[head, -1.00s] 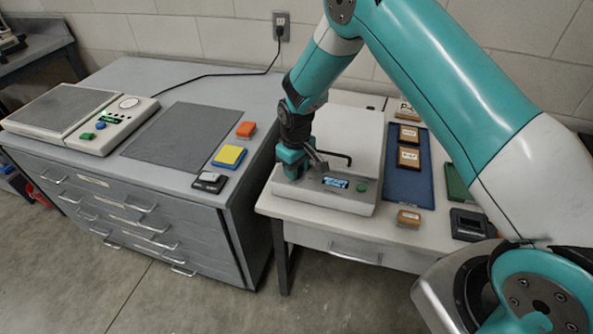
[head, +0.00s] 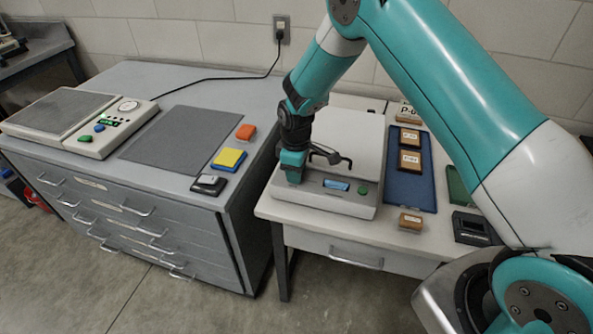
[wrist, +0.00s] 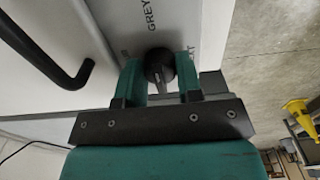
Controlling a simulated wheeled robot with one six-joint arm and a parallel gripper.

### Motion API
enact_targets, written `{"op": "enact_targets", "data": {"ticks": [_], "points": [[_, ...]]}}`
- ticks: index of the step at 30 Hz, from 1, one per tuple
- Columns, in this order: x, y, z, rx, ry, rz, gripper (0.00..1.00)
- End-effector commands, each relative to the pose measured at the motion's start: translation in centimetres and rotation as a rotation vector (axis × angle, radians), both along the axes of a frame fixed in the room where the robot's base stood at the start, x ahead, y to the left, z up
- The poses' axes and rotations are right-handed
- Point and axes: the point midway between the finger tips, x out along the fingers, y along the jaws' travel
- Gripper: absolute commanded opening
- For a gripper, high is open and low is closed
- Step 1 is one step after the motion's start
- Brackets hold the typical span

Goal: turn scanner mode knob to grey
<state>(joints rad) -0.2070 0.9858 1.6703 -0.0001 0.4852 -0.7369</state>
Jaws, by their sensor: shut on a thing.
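The scanner (head: 335,208) is a pale flat unit with a lid, a small blue display (head: 336,185) and a green button (head: 363,190) on its front strip. My gripper (head: 294,180) is down at the left end of that strip. In the wrist view my gripper (wrist: 160,82) is shut on the black round mode knob (wrist: 158,62), one teal finger on each side. The printed word GREY (wrist: 152,14) lies beyond the knob. Two other labels beside the knob are partly covered by the fingers. I cannot tell which label the knob points to. The head view hides the knob behind my gripper.
A black lid handle (wrist: 62,62) stands close to my gripper. Right of the scanner are a blue mat (head: 398,190) with small brown boxes and a dark device (head: 472,228). The grey cabinet (head: 95,215) at left holds another instrument (head: 105,130) and coloured blocks.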

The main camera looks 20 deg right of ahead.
Motion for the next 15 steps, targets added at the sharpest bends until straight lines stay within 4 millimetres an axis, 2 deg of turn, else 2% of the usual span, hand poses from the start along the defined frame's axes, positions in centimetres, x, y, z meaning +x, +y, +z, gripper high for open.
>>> {"op": "enact_targets", "data": {"ticks": [8,9,11,12,15], "points": [[-0.03,-0.02,0.05,0.000,0.001,-0.001,0.10],[-0.03,-0.02,0.05,0.000,0.001,-0.001,0.42],[-0.02,-0.02,0.04,-0.001,0.001,-0.001,0.56],[-0.01,-0.02,0.04,-0.001,0.001,-0.001,0.59],[-0.02,-0.01,0.02,-0.001,0.001,-0.001,0.59]]}}
